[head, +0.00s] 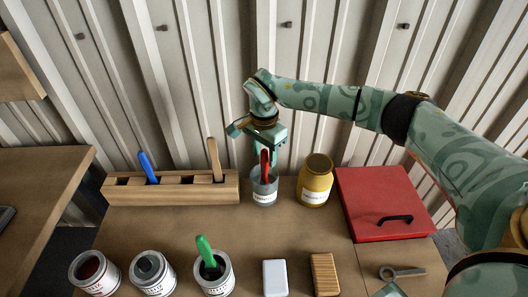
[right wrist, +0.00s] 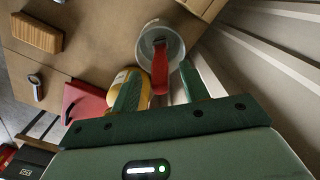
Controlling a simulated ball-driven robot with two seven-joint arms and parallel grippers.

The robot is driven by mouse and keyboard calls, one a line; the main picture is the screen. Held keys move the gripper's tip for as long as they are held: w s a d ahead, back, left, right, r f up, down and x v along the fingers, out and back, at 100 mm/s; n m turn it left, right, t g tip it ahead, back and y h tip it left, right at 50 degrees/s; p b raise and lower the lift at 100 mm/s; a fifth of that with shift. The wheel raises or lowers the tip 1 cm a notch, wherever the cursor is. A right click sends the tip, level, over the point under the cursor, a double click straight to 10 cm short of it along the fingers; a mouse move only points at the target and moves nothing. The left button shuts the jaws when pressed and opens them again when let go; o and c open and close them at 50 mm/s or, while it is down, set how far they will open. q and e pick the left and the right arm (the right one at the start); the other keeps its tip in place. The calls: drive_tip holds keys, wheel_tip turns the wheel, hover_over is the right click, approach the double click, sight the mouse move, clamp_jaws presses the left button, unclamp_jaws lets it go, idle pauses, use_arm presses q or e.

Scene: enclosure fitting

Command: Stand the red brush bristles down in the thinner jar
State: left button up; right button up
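The red brush (head: 265,166) stands in the grey thinner jar (head: 265,191), handle up and close to upright. Its lower end is inside the jar; the bristles are hidden in the head view. In the right wrist view the red handle (right wrist: 160,73) reaches out of the jar (right wrist: 148,45) toward my right gripper (right wrist: 160,78). The right gripper (head: 267,147) is above the jar around the top of the handle. Its fingers are spread, with visible gaps on both sides of the handle. My left gripper is not in view.
A yellow jar (head: 315,183) stands close right of the thinner jar. A wooden brush rack (head: 190,190) with a blue brush (head: 148,167) is at left, a red box (head: 380,200) at right. Paint cans, including one with a green brush (head: 206,251), line the front. A ribbed wall is behind.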

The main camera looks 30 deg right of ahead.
drive_tip(key=shift+r, duration=0.1)
wheel_tip(320, 180, up, 16)
drive_tip(key=p, duration=0.4)
idle(0.6)
